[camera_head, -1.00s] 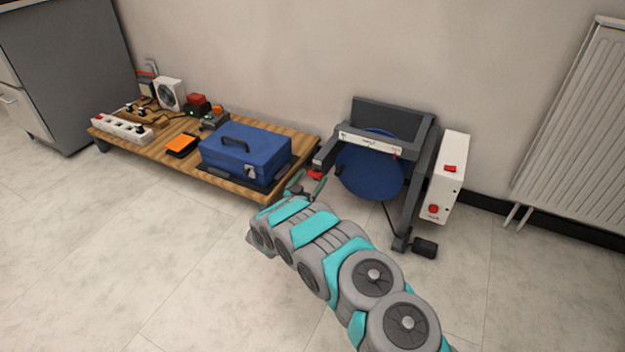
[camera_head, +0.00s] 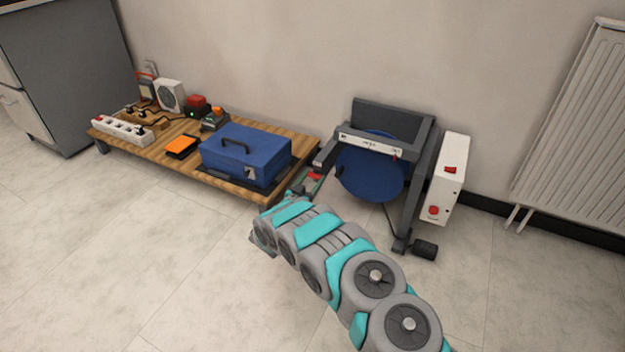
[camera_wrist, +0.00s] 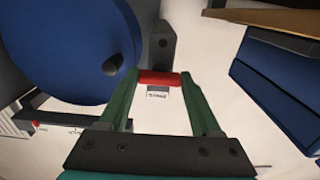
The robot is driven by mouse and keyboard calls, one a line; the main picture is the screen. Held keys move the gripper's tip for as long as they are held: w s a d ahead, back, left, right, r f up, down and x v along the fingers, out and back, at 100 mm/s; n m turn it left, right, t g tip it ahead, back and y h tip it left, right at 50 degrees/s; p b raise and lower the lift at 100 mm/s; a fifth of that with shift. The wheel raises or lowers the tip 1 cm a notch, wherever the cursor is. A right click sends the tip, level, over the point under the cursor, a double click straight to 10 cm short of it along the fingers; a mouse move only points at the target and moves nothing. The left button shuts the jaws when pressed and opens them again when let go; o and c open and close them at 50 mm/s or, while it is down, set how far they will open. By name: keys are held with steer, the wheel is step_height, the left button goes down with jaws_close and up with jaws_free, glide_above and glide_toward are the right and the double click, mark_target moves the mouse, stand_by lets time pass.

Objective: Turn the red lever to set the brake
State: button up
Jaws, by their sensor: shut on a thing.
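The red lever (camera_wrist: 159,78) lies between the two green fingertips of my gripper (camera_wrist: 158,82) in the wrist view, and the gripper is shut on it. A small white label (camera_wrist: 157,91) shows just below the lever. In the head view the red lever (camera_head: 314,176) is at the left side of the grey machine frame (camera_head: 424,150), partly hidden by my gripper (camera_head: 306,182). The machine's blue disc (camera_head: 370,172) stands to the right of the lever. It fills the upper left of the wrist view (camera_wrist: 70,45), with a black knob (camera_wrist: 112,64) on its face.
A low wooden table (camera_head: 150,155) stands to the left, with a blue toolbox (camera_head: 240,160), a white power strip (camera_head: 122,127) and other devices. A white box with red buttons (camera_head: 441,185) is on the machine's right. A radiator (camera_head: 580,140) stands far right. The front floor is clear.

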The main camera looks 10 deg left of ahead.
steer(key=c, duration=0.3)
steer(key=shift+r+m+p, duration=0.1)
steer(key=shift+m+p, duration=0.2)
steer(key=shift+p, duration=0.05)
steer(key=m+p, duration=0.3)
steer(key=shift+r+p, duration=0.2)
steer(key=shift+p, duration=0.15)
steer(key=m+p, duration=0.7)
steer(key=shift+d, duration=0.1)
steer(key=m, duration=0.1)
steer(key=m+p, duration=0.1)
steer(key=m, duration=0.1)
steer(key=shift+f, duration=0.25)
steer(key=m, duration=0.2)
steer(key=shift+f+m, duration=0.15)
steer(key=shift+m, duration=0.15)
steer(key=shift+m+b, duration=0.5)
steer(key=shift+m, duration=0.3)
